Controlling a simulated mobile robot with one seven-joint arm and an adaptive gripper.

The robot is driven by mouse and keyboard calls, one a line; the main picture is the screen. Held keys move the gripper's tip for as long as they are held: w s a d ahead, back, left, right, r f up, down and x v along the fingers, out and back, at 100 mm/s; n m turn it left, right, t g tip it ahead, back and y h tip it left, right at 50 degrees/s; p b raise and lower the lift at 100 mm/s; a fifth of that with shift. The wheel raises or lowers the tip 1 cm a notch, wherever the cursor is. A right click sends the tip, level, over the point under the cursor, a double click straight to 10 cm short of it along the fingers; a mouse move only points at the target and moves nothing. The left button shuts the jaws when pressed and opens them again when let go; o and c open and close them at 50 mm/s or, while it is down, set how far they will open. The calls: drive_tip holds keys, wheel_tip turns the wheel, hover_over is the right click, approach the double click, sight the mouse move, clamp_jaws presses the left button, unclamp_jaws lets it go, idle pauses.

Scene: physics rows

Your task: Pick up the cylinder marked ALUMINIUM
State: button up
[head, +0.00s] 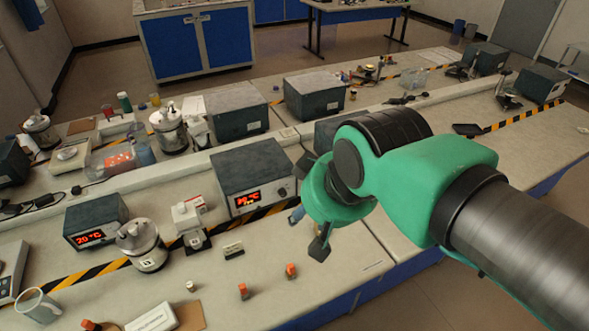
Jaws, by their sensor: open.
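No ALUMINIUM marking is legible in the head view. Small items stand on the near bench: a small pale cylinder (190,286), an orange-topped piece (243,291), another orange-topped piece (291,271), and a bluish cylinder-like piece (297,215). I cannot tell which, if any, is the aluminium cylinder. My gripper (308,205) is open above the bench's right part, with one dark finger pointing down. The bluish piece shows just left of it; whether they touch cannot be told. My green arm hides part of the bench behind it.
A metal vessel (142,245), a white-and-black device (190,222) and a display box (252,182) stand along the striped tape. A mug (38,307) and a white labelled block (150,318) are at front left. Bare bench (340,268) lies below my gripper.

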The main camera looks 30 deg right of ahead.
drive_tip(key=w+d+r+n+g+p, duration=0.1)
drive_tip(key=w+d+r, duration=0.1)
drive_tip(key=w, duration=0.8)
drive_tip(key=w+d+r+p, duration=0.1)
drive_tip(key=w+r+p, duration=0.1)
drive_tip(key=w, duration=0.7)
drive_tip(key=w+d+f+n+p, duration=0.1)
drive_tip(key=w+d+f, duration=0.25)
drive_tip(key=w, duration=0.55)
drive_tip(key=w+d+f+n+p, duration=0.15)
drive_tip(key=w+d, duration=0.25)
drive_tip(key=w, duration=0.5)
drive_tip(key=w+d+f+g+p, duration=0.1)
drive_tip(key=w+d+f, duration=0.7)
drive_tip(key=w+f, duration=0.4)
drive_tip(key=w+d+f+p, duration=0.1)
drive_tip(key=w+d+f, duration=0.3)
drive_tip(key=f, duration=0.6)
drive_tip(key=w+d+f+n+y+p, duration=0.1)
drive_tip(key=w+d+f, duration=0.3)
drive_tip(key=f, duration=0.6)
drive_tip(key=shift+w+d+g, duration=0.15)
drive_tip(key=shift+d+g, duration=0.15)
drive_tip(key=shift+d, duration=0.55)
drive_tip(key=shift+f, duration=0.15)
drive_tip(key=shift+x, duration=4.15)
drive_tip(key=shift+a+f, duration=0.1)
drive_tip(key=shift+a, duration=0.05)
